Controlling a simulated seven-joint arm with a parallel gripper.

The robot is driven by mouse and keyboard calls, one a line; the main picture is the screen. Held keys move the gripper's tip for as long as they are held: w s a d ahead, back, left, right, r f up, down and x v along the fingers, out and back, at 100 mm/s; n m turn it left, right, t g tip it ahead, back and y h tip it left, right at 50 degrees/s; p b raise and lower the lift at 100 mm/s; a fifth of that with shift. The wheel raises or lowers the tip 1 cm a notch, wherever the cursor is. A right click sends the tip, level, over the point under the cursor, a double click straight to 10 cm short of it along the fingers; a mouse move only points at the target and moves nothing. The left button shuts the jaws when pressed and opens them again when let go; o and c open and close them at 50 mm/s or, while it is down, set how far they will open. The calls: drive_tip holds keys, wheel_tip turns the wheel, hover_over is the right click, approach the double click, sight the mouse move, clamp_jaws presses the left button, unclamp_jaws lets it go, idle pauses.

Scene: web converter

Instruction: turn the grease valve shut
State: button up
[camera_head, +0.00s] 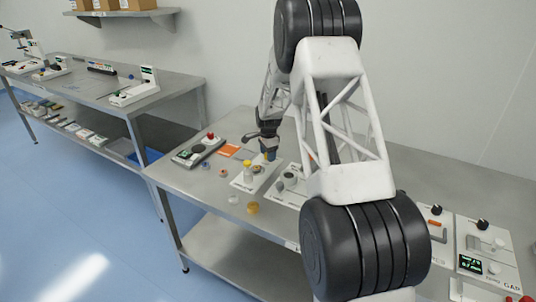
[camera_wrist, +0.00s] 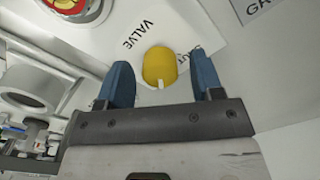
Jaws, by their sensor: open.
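The grease valve is a round yellow knob (camera_wrist: 158,64) with a small white pointer at its lower edge in the wrist view. It sits on a white plate (camera_wrist: 112,35) marked VALVE, with another word beside the knob partly hidden by a finger. My gripper (camera_wrist: 162,72) is open, with one blue finger on each side of the knob. Gaps show between knob and fingers, and I cannot tell the height difference. In the head view my gripper (camera_head: 268,155) is low over the bench, and its fingertips are small and partly hidden.
In the wrist view a red button (camera_wrist: 66,4) and a grey ring-shaped part (camera_wrist: 32,88) lie to the left. A control box with a red button (camera_head: 197,149) is to the left on the steel bench (camera_head: 185,185).

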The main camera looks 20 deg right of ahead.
drive_tip(key=c, duration=0.9)
drive_tip(key=shift+f+n, duration=0.1)
drive_tip(key=shift+n, duration=0.3)
drive_tip(key=n, duration=0.3)
drive_tip(key=shift+n, duration=0.3)
drive_tip(key=n, duration=0.3)
drive_tip(key=shift+n, duration=0.3)
drive_tip(key=n, duration=0.4)
drive_tip(key=shift+n, duration=1.9)
